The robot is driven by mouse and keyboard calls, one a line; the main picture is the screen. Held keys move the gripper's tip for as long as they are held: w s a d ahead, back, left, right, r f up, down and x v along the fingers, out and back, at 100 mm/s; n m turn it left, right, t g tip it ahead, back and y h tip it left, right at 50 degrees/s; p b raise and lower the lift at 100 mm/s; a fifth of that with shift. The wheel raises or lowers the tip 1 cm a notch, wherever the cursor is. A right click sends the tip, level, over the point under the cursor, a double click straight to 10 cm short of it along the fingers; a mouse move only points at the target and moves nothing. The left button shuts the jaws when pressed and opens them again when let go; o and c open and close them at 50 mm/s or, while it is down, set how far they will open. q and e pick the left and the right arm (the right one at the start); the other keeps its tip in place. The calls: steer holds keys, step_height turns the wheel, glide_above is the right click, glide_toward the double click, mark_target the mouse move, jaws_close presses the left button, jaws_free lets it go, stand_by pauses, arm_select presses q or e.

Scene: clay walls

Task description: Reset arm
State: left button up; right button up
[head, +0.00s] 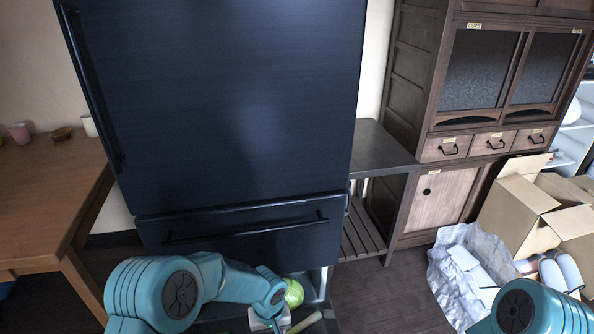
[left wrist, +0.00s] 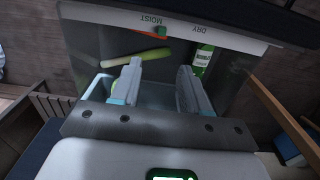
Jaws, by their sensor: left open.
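My left arm comes in from the bottom left of the head view and bends down to an open refrigerator drawer. In the left wrist view my left gripper (left wrist: 160,78) is open, its two fingers apart with nothing between them, over the drawer (left wrist: 82,42). A round green cabbage (head: 293,293) shows beside my left wrist in the head view. A long pale green vegetable (left wrist: 137,57) lies in the drawer near the fingers, and a green bottle (left wrist: 203,60) is to its right. My right arm shows at the bottom right; its gripper is out of view.
The dark refrigerator (head: 235,110) stands in front of me. A wooden table (head: 45,185) is at left, with small cups. A low dark side table (head: 378,148) and wooden cabinet (head: 440,205) stand at right. Cardboard boxes (head: 520,210) and crumpled paper (head: 455,270) occupy the right floor.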

arm_select(q)
steer(key=s+a+f, duration=0.1)
steer(key=s, duration=0.1)
steer(key=s+a+f+n+g, duration=0.1)
steer(key=s+a, duration=0.1)
steer(key=s, duration=0.1)
steer(key=s+a+f+g, duration=0.1)
steer(key=s+a+f, duration=0.1)
steer(key=shift+s+a+f+n+h, duration=0.1)
steer(key=shift+s+a+n+h, duration=0.1)
steer(key=shift+s+n+h, duration=0.2)
steer(key=s+d+f+h, duration=0.1)
steer(key=s+d+h, duration=0.1)
steer(key=s, duration=0.6)
steer(key=s+d+f+h, duration=0.1)
steer(key=s+h, duration=0.1)
steer(key=s, duration=0.6)
step_height(320, 180, up, 23)
steer(key=w+m+t+p, duration=0.2)
steer(key=m+p, duration=0.1)
steer(key=p, duration=1.9)
steer(key=shift+a+y, duration=0.2)
steer(key=shift+y, duration=0.2)
